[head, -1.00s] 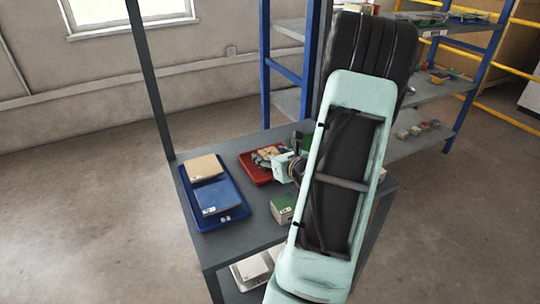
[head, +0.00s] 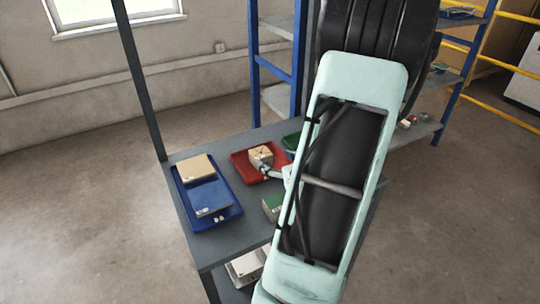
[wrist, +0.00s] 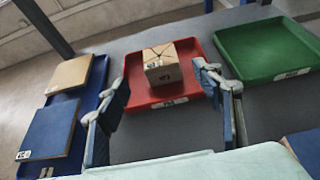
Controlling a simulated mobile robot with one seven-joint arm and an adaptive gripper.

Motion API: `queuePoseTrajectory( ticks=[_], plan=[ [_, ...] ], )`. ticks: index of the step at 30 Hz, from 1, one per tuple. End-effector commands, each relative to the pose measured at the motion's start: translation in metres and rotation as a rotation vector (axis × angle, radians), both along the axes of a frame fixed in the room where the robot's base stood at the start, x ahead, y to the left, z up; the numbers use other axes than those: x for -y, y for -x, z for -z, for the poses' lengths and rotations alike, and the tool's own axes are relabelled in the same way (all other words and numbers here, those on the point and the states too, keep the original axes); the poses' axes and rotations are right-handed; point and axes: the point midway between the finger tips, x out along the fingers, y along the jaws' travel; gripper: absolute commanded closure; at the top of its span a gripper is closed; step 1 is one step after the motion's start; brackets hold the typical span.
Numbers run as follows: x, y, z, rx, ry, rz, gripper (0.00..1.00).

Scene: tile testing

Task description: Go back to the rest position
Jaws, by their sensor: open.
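My gripper (wrist: 160,84) is open and empty, with its two fingers spread wide in the wrist view. Beyond the fingers, a beige box with dark lines on top (wrist: 165,62) sits in a red tray (wrist: 190,91). In the head view the beige box (head: 261,155) and red tray (head: 245,168) show just left of my arm. My arm covers the right part of the table and most of the gripper there.
A blue tray (head: 234,217) on the table's left holds a tan tile (head: 197,167) and a blue tile (head: 209,196). A green tray (wrist: 265,50) stands right of the red one. A green-topped box (head: 271,206) is near my arm. A blue-framed shelf (head: 256,60) stands behind.

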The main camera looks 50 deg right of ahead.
Motion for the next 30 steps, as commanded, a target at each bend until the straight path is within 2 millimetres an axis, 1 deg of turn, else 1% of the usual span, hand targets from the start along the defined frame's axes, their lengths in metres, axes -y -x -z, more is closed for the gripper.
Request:
queuePoseTrajectory(
  ticks=[3,6,23,26,29,30],
  plan=[
    [-0.002,0.006,-0.003,0.001,0.001,0.0,0.4],
    [-0.003,0.008,-0.004,0.001,0.0,-0.001,0.4],
    [-0.005,0.005,-0.005,0.0,0.002,-0.013,0.4],
    [-0.019,-0.007,-0.01,-0.007,0.015,-0.077,0.4],
    [-0.049,-0.028,-0.02,-0.024,0.042,-0.218,0.4],
    [-0.066,-0.038,-0.025,-0.034,0.057,-0.293,0.4]
  ],
)
